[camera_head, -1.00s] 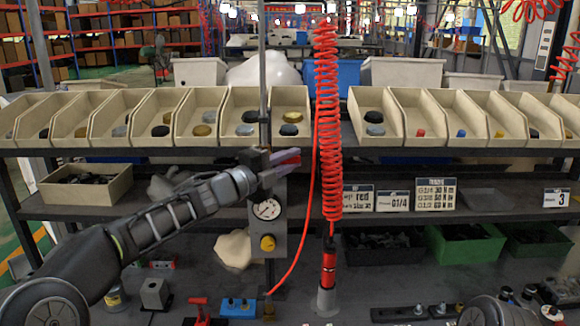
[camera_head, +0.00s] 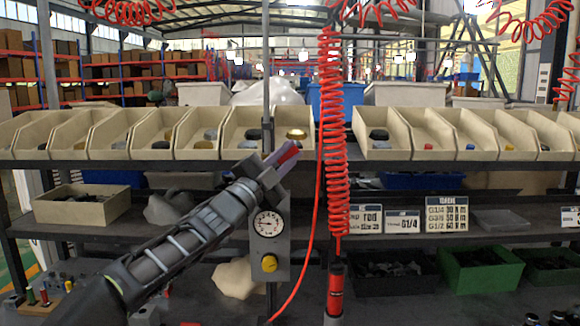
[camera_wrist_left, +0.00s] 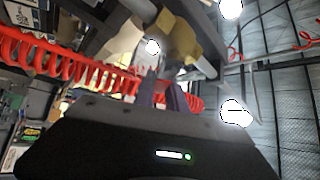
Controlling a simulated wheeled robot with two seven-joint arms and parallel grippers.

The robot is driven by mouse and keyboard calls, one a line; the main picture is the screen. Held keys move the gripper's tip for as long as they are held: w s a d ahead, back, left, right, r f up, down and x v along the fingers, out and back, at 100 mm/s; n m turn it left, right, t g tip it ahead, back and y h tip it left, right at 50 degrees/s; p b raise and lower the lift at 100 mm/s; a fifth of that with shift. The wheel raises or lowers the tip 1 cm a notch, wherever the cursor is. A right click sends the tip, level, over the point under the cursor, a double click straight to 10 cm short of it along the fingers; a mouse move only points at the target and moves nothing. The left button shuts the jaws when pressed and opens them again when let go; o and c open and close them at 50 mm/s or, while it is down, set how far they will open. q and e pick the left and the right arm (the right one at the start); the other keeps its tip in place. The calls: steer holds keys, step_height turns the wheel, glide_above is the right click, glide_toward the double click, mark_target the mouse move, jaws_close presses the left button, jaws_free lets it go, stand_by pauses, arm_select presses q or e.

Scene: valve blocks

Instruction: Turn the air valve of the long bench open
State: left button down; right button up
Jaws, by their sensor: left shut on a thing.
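The gripper is shut on the handle, and both slant up to the right. The fingers hide much of the handle and the valve body. The panel carries a round white gauge (camera_head: 268,223) and a yellow knob (camera_head: 269,263) below it. In the left wrist view the gripper fingers (camera_wrist_left: 171,96) are close together, but the handle cannot be made out there. My right gripper is out of view.
A red coiled hose (camera_head: 330,130) hangs just right of the valve, with a thin red hose beside it. A row of beige bins (camera_head: 190,134) stands on the shelf behind. A green crate (camera_head: 478,268) and sign cards (camera_head: 446,213) are at the right.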

arm_select(q)
steer(key=shift+f, duration=0.15)
steer(key=c, duration=1.4)
jaws_free()
steer(key=shift+o, duration=0.2)
steer(key=shift+s+a+f, duration=0.1)
steer(key=shift+s+a, duration=0.15)
steer(key=b+v, duration=0.3)
steer(key=v, duration=0.4)
steer(key=shift+c, duration=0.2)
